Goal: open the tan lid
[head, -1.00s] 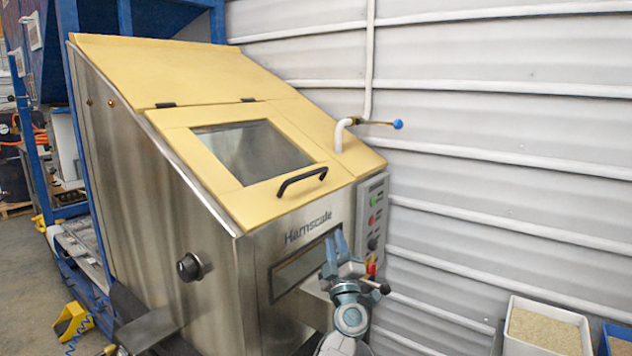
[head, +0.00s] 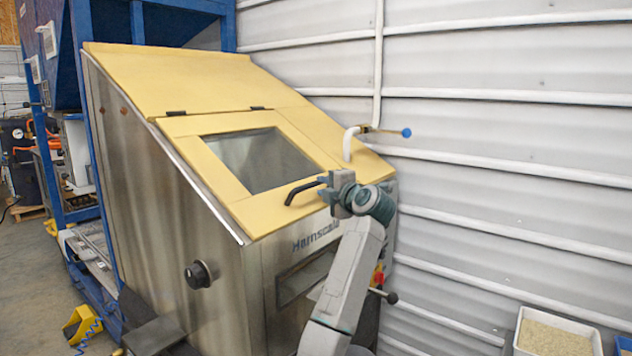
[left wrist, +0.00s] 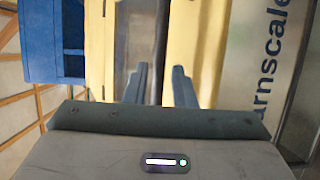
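The tan lid (head: 223,198) lies flat and shut on the sloping front of the steel hopper, with a grey window (head: 262,160) and two dark hinges along its upper edge. Its black bar handle (head: 301,189) is near the lower edge; my gripper hides the handle's right end. My left gripper (head: 331,186) is at that right end. In the left wrist view its two fingers (left wrist: 159,76) stand apart, with a dark upright strip, probably the handle, showing between them. Whether they touch it I cannot tell. My right gripper is not in view.
The steel hopper body (head: 150,190) has a black knob (head: 199,274) on its side. A white pipe with a blue-tipped lever (head: 405,133) rises right of the lid. A ribbed wall (head: 520,200) stands close on the right. A tray of grain (head: 555,338) is at lower right.

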